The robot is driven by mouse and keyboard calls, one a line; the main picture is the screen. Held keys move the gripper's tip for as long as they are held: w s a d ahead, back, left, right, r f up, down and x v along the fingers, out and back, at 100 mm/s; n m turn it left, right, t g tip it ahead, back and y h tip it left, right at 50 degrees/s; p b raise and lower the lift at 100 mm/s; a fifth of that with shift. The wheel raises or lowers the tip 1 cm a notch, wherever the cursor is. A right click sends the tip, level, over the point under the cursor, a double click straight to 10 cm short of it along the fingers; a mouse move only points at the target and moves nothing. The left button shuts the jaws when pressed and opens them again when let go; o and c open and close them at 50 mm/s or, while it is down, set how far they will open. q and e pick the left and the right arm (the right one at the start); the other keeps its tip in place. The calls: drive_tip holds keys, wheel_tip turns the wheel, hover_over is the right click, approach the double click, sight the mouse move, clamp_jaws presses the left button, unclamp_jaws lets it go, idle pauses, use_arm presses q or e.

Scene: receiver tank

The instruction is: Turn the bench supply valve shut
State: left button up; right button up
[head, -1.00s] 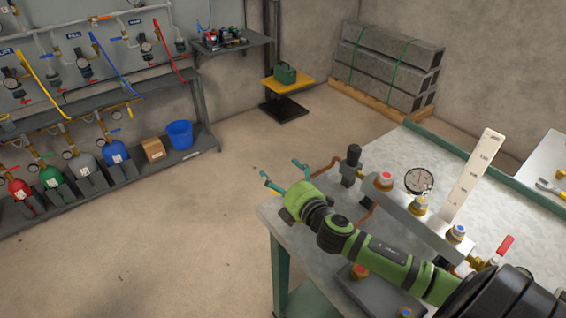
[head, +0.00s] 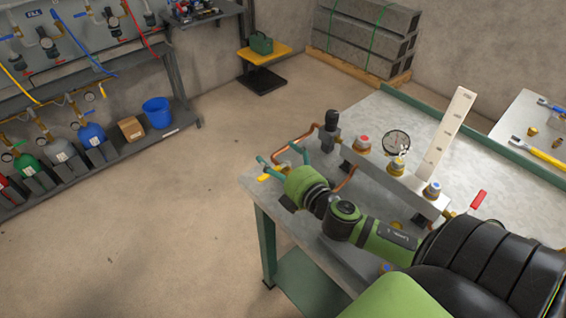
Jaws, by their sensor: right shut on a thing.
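My right gripper (head: 278,164), with teal fingers, is at the near left corner of the bench (head: 437,150). It is shut on a small yellow handle (head: 269,175), which I take to be the bench supply valve's. My green wrist covers most of the valve, so its exact angle cannot be told. A copper pipe (head: 294,142) runs from beside the fingers towards the manifold (head: 378,168). My left gripper is not in view.
The manifold carries a dial gauge (head: 396,142), a tall white scale (head: 446,133) and a red lever (head: 478,200). A blue bucket (head: 158,112) and gas cylinders stand by the left wall. The floor left of the bench is clear.

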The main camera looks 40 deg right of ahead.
drive_tip(key=s+r, duration=0.2)
drive_tip(key=shift+s+a+r+t, duration=0.2)
drive_tip(key=shift+s+r+t, duration=0.1)
drive_tip(key=shift+s, duration=0.1)
drive_tip(key=c, duration=0.5)
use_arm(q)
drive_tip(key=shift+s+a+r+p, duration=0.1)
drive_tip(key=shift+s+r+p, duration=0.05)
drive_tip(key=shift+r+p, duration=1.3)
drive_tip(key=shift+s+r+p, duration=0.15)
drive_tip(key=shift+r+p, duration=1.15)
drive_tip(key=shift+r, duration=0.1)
use_arm(e)
drive_tip(key=shift+o, duration=0.2)
drive_tip(key=shift+r, duration=2.35)
